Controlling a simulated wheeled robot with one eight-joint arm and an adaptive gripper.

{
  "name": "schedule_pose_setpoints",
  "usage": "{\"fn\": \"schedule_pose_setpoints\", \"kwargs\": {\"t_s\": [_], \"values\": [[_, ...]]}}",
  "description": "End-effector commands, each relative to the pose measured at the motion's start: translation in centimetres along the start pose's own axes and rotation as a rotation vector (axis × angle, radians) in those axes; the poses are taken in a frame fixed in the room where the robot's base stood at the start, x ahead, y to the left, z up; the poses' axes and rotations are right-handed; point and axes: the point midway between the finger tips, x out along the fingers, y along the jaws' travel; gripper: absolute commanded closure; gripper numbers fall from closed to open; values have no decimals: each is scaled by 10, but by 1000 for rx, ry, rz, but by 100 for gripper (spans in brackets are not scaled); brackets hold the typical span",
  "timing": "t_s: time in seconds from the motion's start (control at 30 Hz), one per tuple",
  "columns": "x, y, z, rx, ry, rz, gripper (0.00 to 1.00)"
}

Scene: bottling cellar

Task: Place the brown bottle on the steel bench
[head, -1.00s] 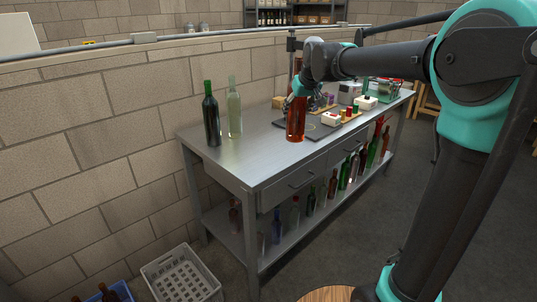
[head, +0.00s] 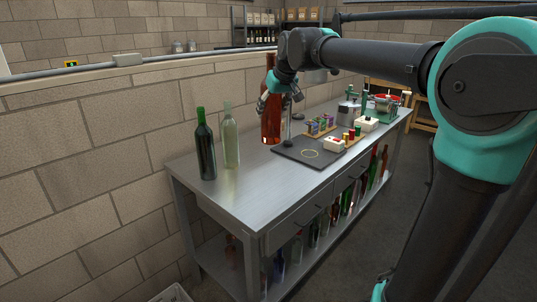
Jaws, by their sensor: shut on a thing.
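The brown bottle (head: 271,121), a translucent reddish amber, is held upright by my gripper (head: 274,104). My gripper's fingers are shut around its body, and its top sits beside my wrist. In the head view, its base overlaps the back part of the steel bench (head: 235,199), left of the dark mat. I cannot tell whether the base touches the bench top or hangs above it. The far finger is partly hidden by the bottle.
A dark green bottle (head: 206,150) and a clear bottle (head: 230,138) stand at the bench's left end. The front left bench top is bare.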

Motion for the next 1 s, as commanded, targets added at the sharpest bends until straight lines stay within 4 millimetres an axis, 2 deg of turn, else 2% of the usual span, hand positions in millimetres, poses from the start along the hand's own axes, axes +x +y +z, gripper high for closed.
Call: {"fn": "schedule_pose_setpoints", "kwargs": {"t_s": [0.6,0.8,1.0], "values": [[102,0,65,0,1,0,100],[124,0,79,0,1,0,100],[132,0,84,0,1,0,100]]}}
